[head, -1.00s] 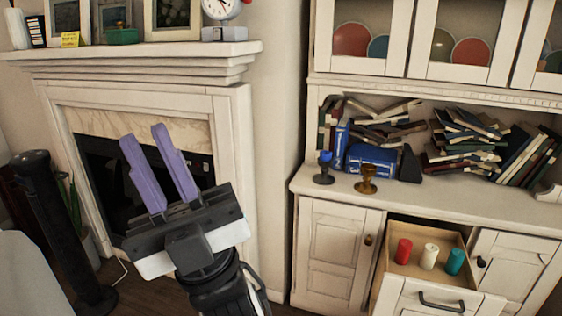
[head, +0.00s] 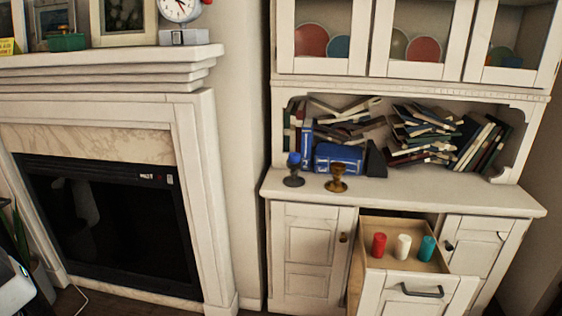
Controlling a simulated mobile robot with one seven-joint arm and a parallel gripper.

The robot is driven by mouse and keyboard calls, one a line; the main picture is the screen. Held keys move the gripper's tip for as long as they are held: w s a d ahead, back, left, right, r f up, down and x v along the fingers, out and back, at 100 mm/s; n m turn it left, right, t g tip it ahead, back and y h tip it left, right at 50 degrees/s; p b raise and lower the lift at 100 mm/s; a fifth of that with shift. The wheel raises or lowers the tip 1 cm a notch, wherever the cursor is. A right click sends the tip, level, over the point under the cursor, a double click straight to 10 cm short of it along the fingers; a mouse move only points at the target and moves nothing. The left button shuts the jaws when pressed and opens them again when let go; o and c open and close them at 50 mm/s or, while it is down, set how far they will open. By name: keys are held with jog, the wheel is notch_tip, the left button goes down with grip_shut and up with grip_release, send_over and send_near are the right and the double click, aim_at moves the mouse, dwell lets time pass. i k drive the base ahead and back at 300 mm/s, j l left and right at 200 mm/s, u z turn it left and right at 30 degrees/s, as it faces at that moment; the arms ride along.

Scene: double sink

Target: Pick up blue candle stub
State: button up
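A short blue candle stub (head: 294,159) sits upright in a dark candle holder (head: 293,178) near the left end of the white cabinet's counter (head: 420,193). A brass-coloured holder (head: 337,181) stands just right of it, with no candle visible in it. My gripper is out of the head view now, so its state does not show.
An open drawer (head: 364,258) below the counter holds a red candle (head: 379,245), a white candle (head: 404,246) and a teal candle (head: 427,248). Blue books (head: 340,157) lie behind the holders. A fireplace (head: 110,225) stands to the left.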

aim_at(293, 157)
jog(key=i+j, duration=0.15)
jog(key=i, duration=0.3)
jog(key=i+j+z, duration=0.15)
jog(key=i, duration=0.35)
jog(key=i+j, duration=0.25)
jog(key=i, duration=0.7)
jog(key=i+z, duration=0.05)
